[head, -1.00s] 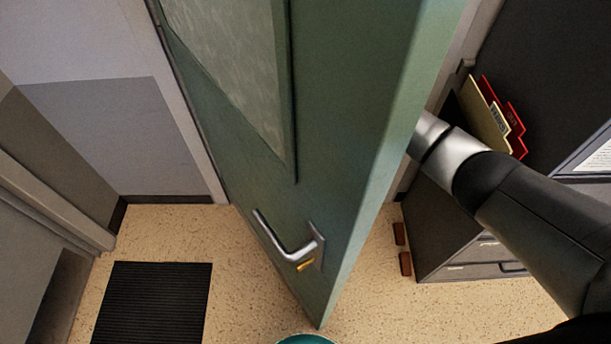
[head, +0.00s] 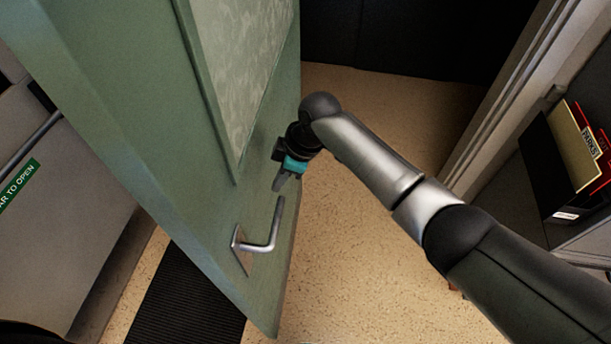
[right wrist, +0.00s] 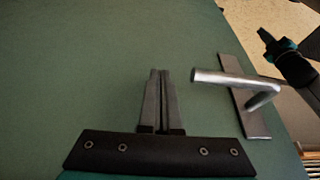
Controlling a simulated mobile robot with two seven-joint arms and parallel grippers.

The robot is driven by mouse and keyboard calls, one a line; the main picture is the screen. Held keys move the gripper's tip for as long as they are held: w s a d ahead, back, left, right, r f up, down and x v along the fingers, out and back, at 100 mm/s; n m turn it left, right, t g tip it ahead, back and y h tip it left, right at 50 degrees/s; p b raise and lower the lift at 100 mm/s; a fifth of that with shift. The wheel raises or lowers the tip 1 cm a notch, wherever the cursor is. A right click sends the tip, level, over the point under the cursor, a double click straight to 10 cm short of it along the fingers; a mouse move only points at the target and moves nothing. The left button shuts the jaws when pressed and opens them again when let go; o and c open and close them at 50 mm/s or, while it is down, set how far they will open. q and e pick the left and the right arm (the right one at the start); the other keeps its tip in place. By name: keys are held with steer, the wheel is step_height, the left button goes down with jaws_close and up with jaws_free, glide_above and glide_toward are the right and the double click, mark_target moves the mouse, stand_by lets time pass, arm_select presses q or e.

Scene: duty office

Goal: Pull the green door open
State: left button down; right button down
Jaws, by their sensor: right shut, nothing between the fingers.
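The green door (head: 125,85) stands open in the head view, swung to the left, with a clear gap to its right. Its face with the glass panel (head: 238,70) and a silver lever handle (head: 262,246) is toward my right arm. My right gripper (head: 279,184) is shut and empty, close to this face and above the handle. Whether it touches the door I cannot tell. In the right wrist view, the shut fingers (right wrist: 158,76) lie left of the handle (right wrist: 225,82). My left gripper (right wrist: 266,38) shows at the upper right there; its finger opening is unclear.
The doorway floor (head: 375,140) is clear, with a pale frame post (head: 520,95) at its right. A dark cabinet with a folder holder (head: 555,165) stands farther right. A black ribbed mat (head: 185,300) lies under the door. A green sign (head: 18,186) is at the left.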

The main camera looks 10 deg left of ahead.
mark_target(257, 184)
steer(key=shift+m, duration=0.5)
steer(key=shift+s+a, duration=0.15)
steer(key=shift+a, duration=0.95)
steer(key=shift+s+a, duration=0.1)
steer(key=shift+a, duration=1)
